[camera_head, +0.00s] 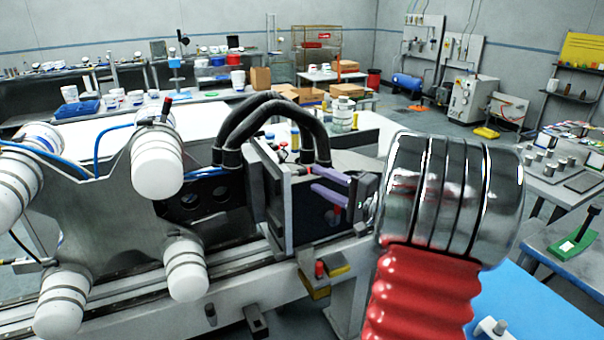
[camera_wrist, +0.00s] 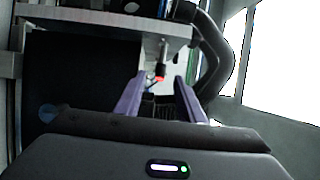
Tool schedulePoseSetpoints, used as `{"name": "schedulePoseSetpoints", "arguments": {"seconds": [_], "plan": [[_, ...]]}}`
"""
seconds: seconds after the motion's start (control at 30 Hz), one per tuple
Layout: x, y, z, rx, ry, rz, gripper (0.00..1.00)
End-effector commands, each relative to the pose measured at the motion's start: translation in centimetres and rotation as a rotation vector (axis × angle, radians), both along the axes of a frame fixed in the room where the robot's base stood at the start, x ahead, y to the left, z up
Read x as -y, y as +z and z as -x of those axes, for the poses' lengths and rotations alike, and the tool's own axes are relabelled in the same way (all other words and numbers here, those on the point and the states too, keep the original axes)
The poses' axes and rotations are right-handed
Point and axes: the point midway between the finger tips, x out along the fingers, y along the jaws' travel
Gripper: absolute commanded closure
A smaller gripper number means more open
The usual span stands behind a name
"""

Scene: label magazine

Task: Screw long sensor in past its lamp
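My gripper (camera_head: 322,181) has two purple fingers, seen in the middle of the head view in front of a dark upright plate. In the wrist view my gripper (camera_wrist: 160,79) has its fingers apart, with a visible gap between them. A thin grey sensor (camera_wrist: 162,56) with a glowing red lamp at its lower end shows in that gap, under a pale bracket (camera_wrist: 110,20). It looks beyond or just between the fingertips; I cannot tell which. No finger visibly touches it. I cannot tell its thread or how deep it sits.
My chrome and red arm covers the right of the head view. Black hoses (camera_head: 262,118) arch over the machine, and one curves close right of the fingers in the wrist view. A metal plate with white rollers (camera_head: 157,163) stands at left. A rail runs below.

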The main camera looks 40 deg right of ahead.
Motion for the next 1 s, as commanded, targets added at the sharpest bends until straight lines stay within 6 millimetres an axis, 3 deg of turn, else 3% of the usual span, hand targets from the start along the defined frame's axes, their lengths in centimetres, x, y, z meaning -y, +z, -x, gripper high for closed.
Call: {"name": "schedulePoseSetpoints", "arguments": {"seconds": [0.43, 0.83, 1.0], "plan": [[-0.8, 0.1, -6.2, 0.0, 0.003, 0.0, 0.64], [-0.8, 0.1, -6.8, 0.0, 0.002, 0.0, 0.64], [-0.8, 0.1, -6.8, 0.0, 0.002, 0.0, 0.76]]}}
